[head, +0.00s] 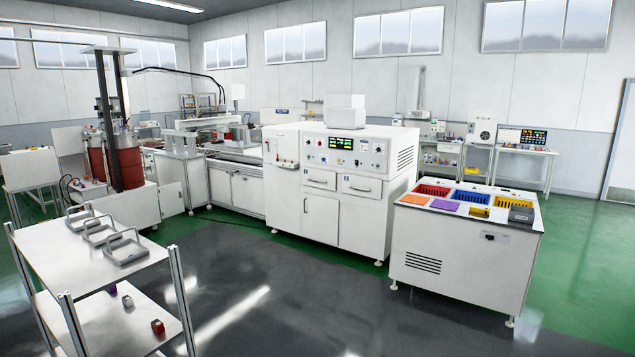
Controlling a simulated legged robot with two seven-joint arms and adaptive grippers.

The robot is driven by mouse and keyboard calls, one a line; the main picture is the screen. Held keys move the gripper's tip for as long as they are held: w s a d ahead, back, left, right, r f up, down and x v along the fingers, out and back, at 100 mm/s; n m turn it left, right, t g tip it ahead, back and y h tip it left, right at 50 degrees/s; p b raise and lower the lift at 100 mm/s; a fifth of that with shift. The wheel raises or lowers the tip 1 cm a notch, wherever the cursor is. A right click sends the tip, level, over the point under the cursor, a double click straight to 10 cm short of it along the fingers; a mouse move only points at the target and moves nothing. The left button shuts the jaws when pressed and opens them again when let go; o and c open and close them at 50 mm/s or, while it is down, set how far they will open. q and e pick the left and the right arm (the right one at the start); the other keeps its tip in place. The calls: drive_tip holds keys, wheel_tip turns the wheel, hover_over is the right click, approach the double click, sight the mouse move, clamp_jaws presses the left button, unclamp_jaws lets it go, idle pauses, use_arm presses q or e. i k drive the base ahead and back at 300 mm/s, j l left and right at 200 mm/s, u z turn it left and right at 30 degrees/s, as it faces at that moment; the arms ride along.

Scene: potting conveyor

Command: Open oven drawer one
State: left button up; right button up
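The white oven cabinet (340,211) stands in the middle of the room, with a control panel (344,149) and a lit green display on its upper front. Below the panel are two drawers side by side, a left drawer (319,180) and a right drawer (360,187), each with a handle and a small blue label. Both drawers look shut. The labels are too small to read, so I cannot tell which is drawer one. Neither of my grippers is in the head view.
A white shelf cart (92,261) with handled grey frames stands at the near left. A white bench (459,257) with red, blue and yellow bins stands right of the oven. Red drums (126,166) are at the left. The dark floor (300,290) before the oven is clear.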

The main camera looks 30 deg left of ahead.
sight(311, 177)
drive_tip(key=i+j+u, duration=1.05)
drive_tip(key=i, duration=0.55)
drive_tip(key=i+u, duration=0.35)
drive_tip(key=i, duration=3.4)
drive_tip(key=i+j+z, duration=0.15)
drive_tip(key=i+z, duration=0.2)
drive_tip(key=i, duration=0.2)
drive_tip(key=i+j+z, duration=0.3)
drive_tip(key=i, duration=0.2)
drive_tip(key=i+j+z, duration=0.35)
drive_tip(key=i, duration=0.15)
